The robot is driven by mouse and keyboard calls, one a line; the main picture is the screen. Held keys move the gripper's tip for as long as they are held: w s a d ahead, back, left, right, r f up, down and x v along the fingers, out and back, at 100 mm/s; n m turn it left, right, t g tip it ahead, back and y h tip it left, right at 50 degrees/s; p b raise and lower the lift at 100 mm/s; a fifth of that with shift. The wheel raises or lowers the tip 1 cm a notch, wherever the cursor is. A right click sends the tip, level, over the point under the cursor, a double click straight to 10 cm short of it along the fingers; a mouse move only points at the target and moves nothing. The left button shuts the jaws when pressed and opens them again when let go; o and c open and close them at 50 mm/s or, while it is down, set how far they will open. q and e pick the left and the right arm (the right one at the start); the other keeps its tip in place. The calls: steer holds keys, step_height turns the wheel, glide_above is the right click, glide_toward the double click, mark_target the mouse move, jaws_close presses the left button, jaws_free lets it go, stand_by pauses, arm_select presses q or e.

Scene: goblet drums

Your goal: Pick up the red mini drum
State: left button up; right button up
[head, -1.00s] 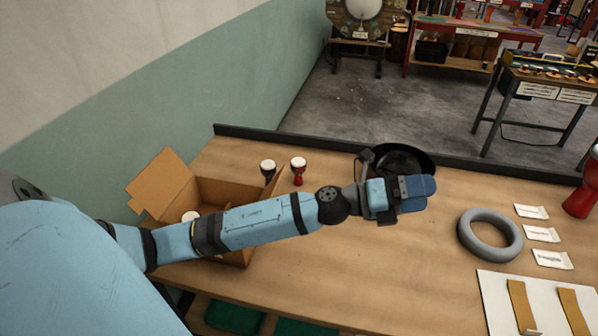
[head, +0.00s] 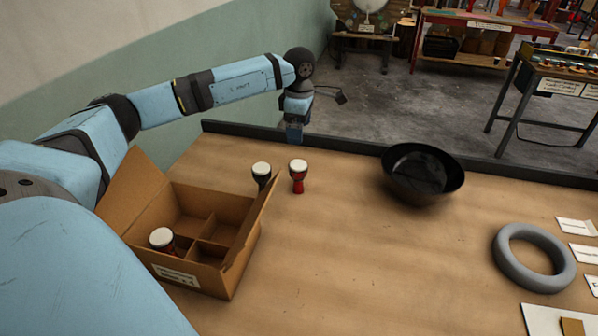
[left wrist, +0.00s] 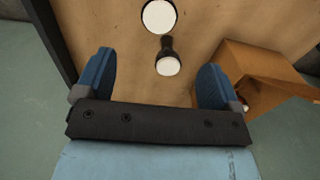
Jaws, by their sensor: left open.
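The red mini drum (head: 298,177) stands upright on the table, its white head up, just right of a black drum (head: 262,174). My left gripper (head: 294,134) points down behind and above them, near the table's back edge, apart from both. In the left wrist view, its blue fingers (left wrist: 158,82) are spread with nothing between them. There the black drum (left wrist: 168,60) shows beyond the fingertips. A round white drum head (left wrist: 158,16) at the top edge appears to be the red drum's; its body is hidden. My right gripper is not in view.
An open cardboard box (head: 205,285) with dividers stands at left, holding a white-topped drum (head: 162,238). A dark bowl (head: 423,175) sits at back right, a grey ring (head: 533,258) at right. The table's middle is clear. A dark raised edge (head: 350,146) runs along the back.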

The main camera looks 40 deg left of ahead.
mark_target(298, 164)
arm_select(q)
step_height(298, 164, down, 8)
steer(key=shift+s, duration=0.1)
steer(key=shift+a+f, duration=0.15)
steer(key=shift+f, duration=2.7)
steer(key=shift+r, duration=0.1)
steer(key=c, duration=1)
